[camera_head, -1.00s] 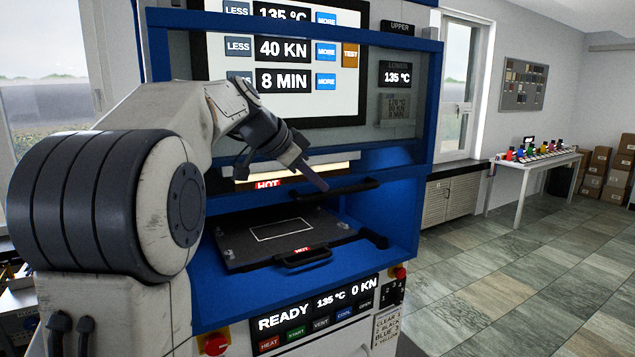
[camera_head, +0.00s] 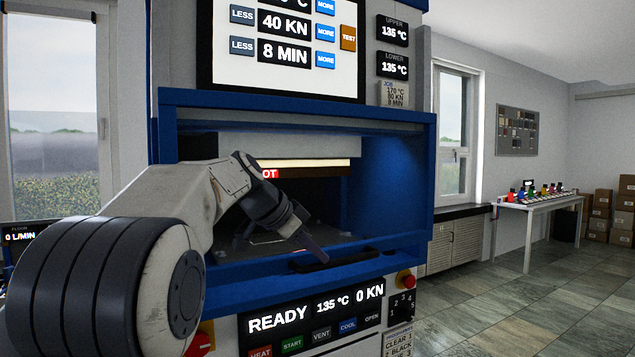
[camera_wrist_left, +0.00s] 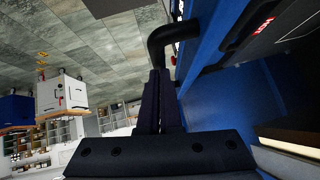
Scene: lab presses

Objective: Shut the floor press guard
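The floor press guard (camera_head: 230,274) is a blue frame with a clear pane. It stands low in front of the press opening, its bottom rail just above the READY panel. I cannot tell if any gap is left under it. Its black handle (camera_head: 336,262) runs along the bottom rail. My right gripper is not in view.
The press's READY panel (camera_head: 315,312) and red stop button (camera_head: 407,282) lie below the guard. The touchscreen (camera_head: 285,45) is above. A table with colored bottles (camera_head: 540,198) and boxes (camera_head: 622,212) stand at the right. The tiled floor (camera_head: 520,300) between is clear.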

